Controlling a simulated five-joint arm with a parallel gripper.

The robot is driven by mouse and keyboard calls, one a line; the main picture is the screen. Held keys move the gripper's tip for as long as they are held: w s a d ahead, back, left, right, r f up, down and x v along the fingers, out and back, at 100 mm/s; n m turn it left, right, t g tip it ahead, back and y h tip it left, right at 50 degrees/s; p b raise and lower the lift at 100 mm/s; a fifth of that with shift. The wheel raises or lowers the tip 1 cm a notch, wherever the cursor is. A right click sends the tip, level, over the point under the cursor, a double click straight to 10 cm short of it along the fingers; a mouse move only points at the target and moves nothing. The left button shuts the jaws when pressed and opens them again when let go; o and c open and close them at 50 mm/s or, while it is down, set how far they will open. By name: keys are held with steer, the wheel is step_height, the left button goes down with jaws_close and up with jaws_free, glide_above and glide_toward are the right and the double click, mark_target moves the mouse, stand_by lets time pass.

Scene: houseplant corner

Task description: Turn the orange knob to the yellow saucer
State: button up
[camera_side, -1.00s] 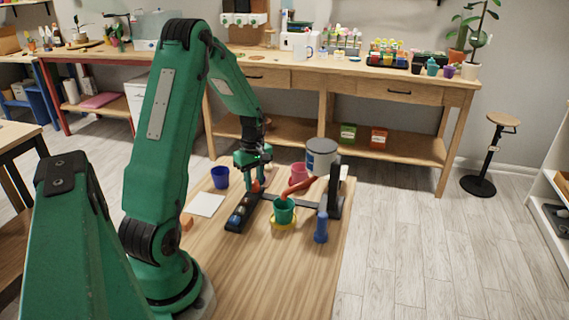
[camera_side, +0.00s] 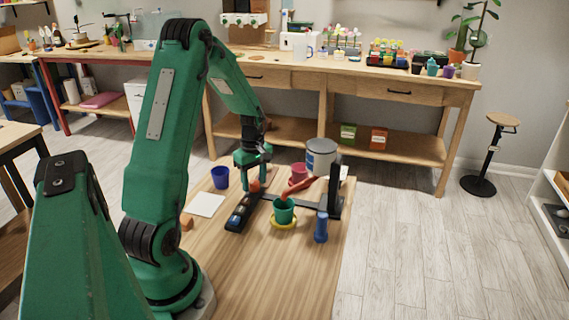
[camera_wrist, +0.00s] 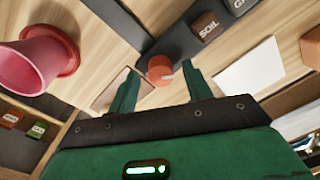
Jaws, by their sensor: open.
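The orange knob (camera_side: 255,187) sits at the far end of a dark panel. In the wrist view the knob (camera_wrist: 159,67) shows a pale pointer mark on its lower right side. My gripper (camera_wrist: 161,84) is open, with one finger on each side of the knob and visible gaps. In the side view my gripper (camera_side: 252,179) points down over the knob and partly hides it. The yellow saucer (camera_side: 284,226) is under a green pot (camera_side: 284,210), below a red spout (camera_side: 300,188) that reaches down from a grey tank (camera_side: 320,156). The wrist view does not show the yellow saucer.
The dark panel (camera_side: 238,218) carries several buttons; a brown one reads SOIL (camera_wrist: 206,26). A blue pot (camera_side: 220,177), white sheet (camera_side: 204,205) and blue bottle (camera_side: 321,228) are nearby. The table's front is clear.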

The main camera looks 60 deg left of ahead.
mark_target(255, 181)
steer(key=shift+w+a+r, duration=0.1)
steer(key=shift+r, duration=1.85)
steer(key=shift+w+r, duration=0.1)
steer(key=shift+r, duration=1.8)
steer(key=shift+d+r, duration=0.15)
steer(key=shift+d, duration=0.05)
steer(key=d+r+m+t+y, duration=0.1)
steer(key=d+r+m+t, duration=0.1)
steer(key=d+r+m, duration=1)
steer(key=s+d+r+m+t, duration=0.1)
steer(key=s+d+m+t, duration=0.1)
steer(key=s+d+m, duration=0.2)
steer(key=s+d+r+m+t, duration=0.1)
steer(key=s+d+m, duration=0.3)
steer(key=d, duration=0.7)
steer(key=shift+s+d+m+t+h, duration=0.3)
steer(key=shift+s+m+t+h, duration=0.1)
steer(key=shift+s+t, duration=0.15)
